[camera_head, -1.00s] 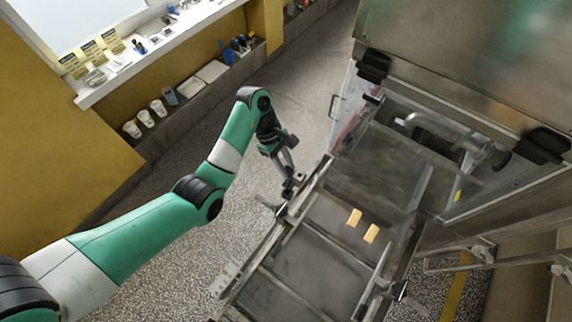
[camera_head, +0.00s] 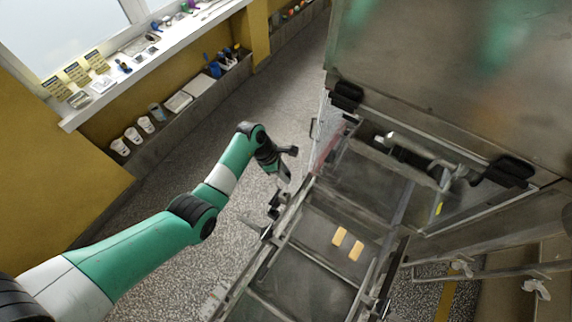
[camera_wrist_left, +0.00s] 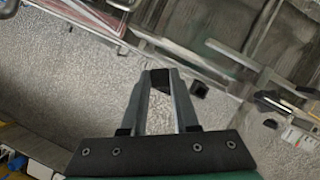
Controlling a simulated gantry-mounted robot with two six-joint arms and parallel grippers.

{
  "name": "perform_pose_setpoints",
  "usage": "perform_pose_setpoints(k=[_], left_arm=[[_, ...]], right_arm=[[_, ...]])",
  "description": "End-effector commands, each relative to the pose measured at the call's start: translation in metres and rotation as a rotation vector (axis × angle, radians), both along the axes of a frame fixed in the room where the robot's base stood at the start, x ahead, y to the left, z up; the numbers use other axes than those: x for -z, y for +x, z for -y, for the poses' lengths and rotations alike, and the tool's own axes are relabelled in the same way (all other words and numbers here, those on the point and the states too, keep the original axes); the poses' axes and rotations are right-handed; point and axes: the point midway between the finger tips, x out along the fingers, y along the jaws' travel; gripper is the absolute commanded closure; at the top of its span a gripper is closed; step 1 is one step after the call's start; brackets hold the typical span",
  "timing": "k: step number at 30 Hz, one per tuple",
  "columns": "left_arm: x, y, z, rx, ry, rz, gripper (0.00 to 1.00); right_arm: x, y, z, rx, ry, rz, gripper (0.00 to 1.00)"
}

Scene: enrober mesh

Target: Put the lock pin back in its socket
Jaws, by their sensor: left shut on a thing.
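My left gripper (camera_head: 283,184) is over the near-left side rail of the conveyor frame. In the left wrist view its two grey fingers (camera_wrist_left: 161,84) are shut on a small dark piece, which I take to be the lock pin (camera_wrist_left: 160,77). Most of the pin is hidden between the fingers. A small black block (camera_wrist_left: 199,89), possibly the socket, sits by the rail just right of the fingertips in that view, apart from them. A dark fitting also shows on the rail (camera_head: 275,205) in the head view. My right gripper is not in view.
The conveyor bed (camera_head: 305,262) carries two pale yellow bars (camera_head: 339,236). The large steel machine hood (camera_head: 450,75) stands at the right, with black handles. Speckled open floor (camera_head: 170,235) lies left of the rail. A shelf with cups (camera_head: 133,135) runs along the yellow wall.

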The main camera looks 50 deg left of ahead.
Motion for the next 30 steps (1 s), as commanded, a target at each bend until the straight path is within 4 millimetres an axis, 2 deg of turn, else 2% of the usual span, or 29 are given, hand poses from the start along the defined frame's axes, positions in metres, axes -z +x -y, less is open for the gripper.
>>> perform_pose_setpoints(k=[1, 7, 22, 30], left_arm=[[0.001, -0.008, 0.002, -0.004, -0.001, -0.004, 1.0], [0.009, -0.022, 0.008, -0.002, -0.001, -0.001, 1.0], [0.008, -0.022, 0.008, 0.001, -0.001, -0.003, 1.0], [0.03, -0.022, 0.008, 0.002, -0.001, -0.001, 1.0]], right_arm=[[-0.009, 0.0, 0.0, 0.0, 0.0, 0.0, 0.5], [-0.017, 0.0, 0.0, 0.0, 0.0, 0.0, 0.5], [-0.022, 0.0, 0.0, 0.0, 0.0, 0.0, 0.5], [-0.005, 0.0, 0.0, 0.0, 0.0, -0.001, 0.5]])
